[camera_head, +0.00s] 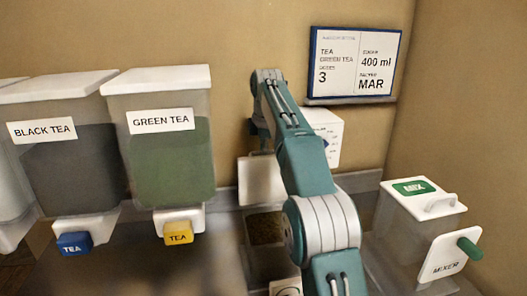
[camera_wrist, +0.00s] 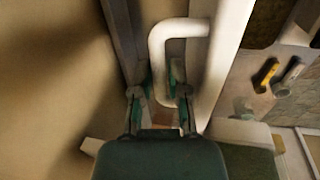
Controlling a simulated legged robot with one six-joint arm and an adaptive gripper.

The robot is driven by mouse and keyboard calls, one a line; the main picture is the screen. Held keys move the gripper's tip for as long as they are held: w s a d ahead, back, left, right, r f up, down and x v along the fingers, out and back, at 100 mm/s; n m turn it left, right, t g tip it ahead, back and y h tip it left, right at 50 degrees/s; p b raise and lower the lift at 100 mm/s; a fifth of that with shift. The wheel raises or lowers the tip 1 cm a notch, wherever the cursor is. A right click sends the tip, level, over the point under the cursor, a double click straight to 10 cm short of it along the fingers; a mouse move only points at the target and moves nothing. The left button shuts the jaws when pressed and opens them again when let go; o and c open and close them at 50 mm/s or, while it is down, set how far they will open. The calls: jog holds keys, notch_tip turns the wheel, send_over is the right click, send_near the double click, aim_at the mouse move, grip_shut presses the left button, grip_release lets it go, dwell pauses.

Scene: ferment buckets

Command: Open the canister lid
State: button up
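The canister (camera_head: 265,229) stands on the counter behind my arm, with dark brown contents showing. A white square panel, which looks like its lid (camera_head: 260,181), stands raised and steeply tilted above the canister. In the wrist view, the lid (camera_wrist: 229,55) is a white slab seen nearly edge-on, with a white U-shaped handle (camera_wrist: 158,62). My gripper (camera_wrist: 160,80) has its fingers on both sides of the handle bar, with the tips close in and seemingly shut on it. In the head view my arm hides the gripper and part of the canister.
Black tea (camera_head: 70,165) and green tea (camera_head: 168,165) dispensers stand at left, with blue and yellow taps. The mixer (camera_head: 420,235) stands at right. A recipe board (camera_head: 354,62) hangs on the back wall. A white box (camera_head: 325,130) is behind my arm.

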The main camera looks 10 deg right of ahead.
jog(key=shift+o, duration=0.9)
jog(key=shift+r, duration=0.1)
jog(key=shift+s, duration=0.1)
